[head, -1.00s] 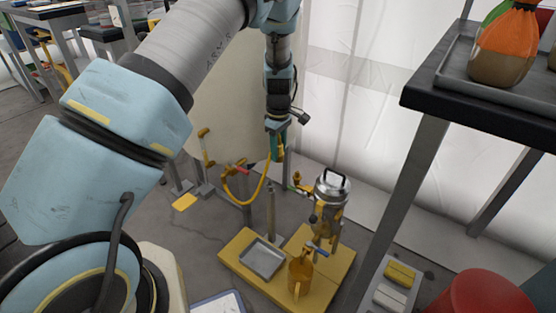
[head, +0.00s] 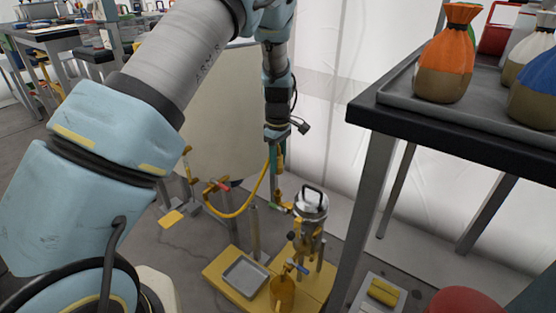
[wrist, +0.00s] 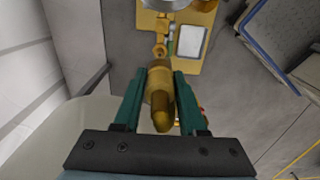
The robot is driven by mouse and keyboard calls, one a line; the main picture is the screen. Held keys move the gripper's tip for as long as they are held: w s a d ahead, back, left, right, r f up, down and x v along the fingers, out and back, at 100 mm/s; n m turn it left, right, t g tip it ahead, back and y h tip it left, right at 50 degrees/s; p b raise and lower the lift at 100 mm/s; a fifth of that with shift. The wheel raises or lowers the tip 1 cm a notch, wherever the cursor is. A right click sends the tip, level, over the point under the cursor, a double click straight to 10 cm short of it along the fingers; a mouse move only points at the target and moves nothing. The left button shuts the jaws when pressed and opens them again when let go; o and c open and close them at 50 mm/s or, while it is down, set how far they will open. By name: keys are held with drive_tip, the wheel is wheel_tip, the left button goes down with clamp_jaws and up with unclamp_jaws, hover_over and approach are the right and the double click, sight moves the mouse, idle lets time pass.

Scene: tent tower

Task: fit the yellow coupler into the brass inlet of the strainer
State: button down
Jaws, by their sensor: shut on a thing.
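My gripper (wrist: 157,85) has its green fingers shut on the yellow coupler (wrist: 159,94), which shows brassy yellow between them in the wrist view. In the head view my gripper (head: 275,160) hangs above and left of the strainer (head: 311,204), a silver-lidded pot with a black handle. A yellow hose (head: 236,212) runs up to the coupler from a red-handled valve. The strainer's brass inlet (wrist: 160,49) lies just beyond the coupler's far end in the wrist view. They nearly line up there; I cannot tell whether they touch. In the head view the fingers partly hide the coupler.
A yellow base (head: 213,273) carries the strainer, a grey tray (head: 245,277) and an amber jug (head: 282,292). A dark-topped table (head: 430,125) with several bags stands close on the right. A white tent wall (head: 325,110) is behind.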

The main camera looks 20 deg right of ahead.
drive_tip(key=b, duration=0.2)
hover_over(278, 189)
drive_tip(key=shift+w+f, duration=0.15)
drive_tip(key=shift+f, duration=2.7)
drive_tip(key=shift+p, duration=0.9)
drive_tip(key=shift+f+b, duration=0.6)
drive_tip(key=shift+f, duration=1.2)
drive_tip(key=shift+c, duration=1.9)
unclamp_jaws()
wheel_tip(278, 189, up, 11)
drive_tip(key=shift+f+p, duration=0.1)
drive_tip(key=shift+p, duration=0.75)
